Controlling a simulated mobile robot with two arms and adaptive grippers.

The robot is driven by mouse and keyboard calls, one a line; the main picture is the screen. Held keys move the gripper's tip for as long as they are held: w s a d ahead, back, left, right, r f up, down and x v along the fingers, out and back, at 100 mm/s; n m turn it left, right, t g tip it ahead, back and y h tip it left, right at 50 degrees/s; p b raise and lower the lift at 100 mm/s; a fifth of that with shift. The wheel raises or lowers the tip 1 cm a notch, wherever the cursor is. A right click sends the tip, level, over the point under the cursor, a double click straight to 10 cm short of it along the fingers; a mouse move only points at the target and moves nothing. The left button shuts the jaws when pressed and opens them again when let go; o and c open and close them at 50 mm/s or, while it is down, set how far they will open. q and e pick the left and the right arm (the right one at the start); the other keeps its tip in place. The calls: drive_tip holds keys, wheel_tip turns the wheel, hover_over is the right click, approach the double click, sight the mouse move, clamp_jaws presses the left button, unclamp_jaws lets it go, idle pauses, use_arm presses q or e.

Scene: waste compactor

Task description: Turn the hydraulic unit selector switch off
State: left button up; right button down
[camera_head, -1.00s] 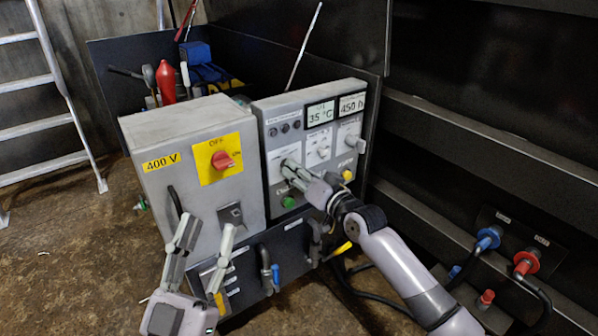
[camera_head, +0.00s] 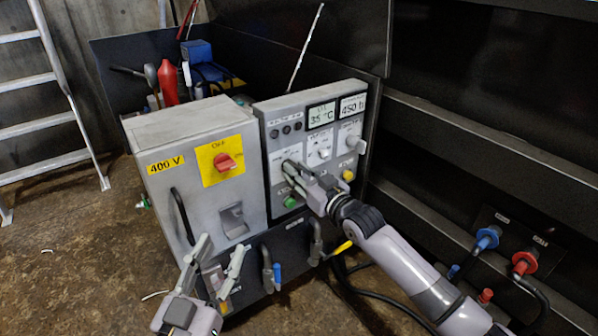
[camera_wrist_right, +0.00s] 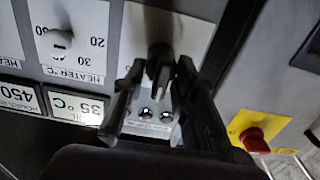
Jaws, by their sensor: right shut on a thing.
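The grey control panel (camera_head: 262,128) carries several switches, lamps and two displays. My right gripper (camera_head: 290,168) is at the panel's left side, shut on a selector switch. In the right wrist view the dark switch knob (camera_wrist_right: 158,62) sits between the fingertips of this gripper (camera_wrist_right: 160,78). Its label is not readable, and the fingers partly hide the switch. My left gripper (camera_head: 218,255) is open and empty, low in front of the grey 400 V cabinet (camera_head: 180,200).
A red rotary switch on a yellow plate (camera_head: 225,161) is on the cabinet. A green button (camera_head: 290,202) and a yellow button (camera_head: 348,175) are near my right gripper. Blue (camera_head: 487,238) and red (camera_head: 524,263) hose couplings are at the right. A ladder (camera_head: 62,90) stands at the left.

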drive_tip(key=shift+f, duration=0.1)
drive_tip(key=c, duration=1.7)
unclamp_jaws()
drive_tip(key=shift+o, duration=0.2)
drive_tip(key=shift+d, duration=0.1)
drive_tip(key=v, duration=1.2)
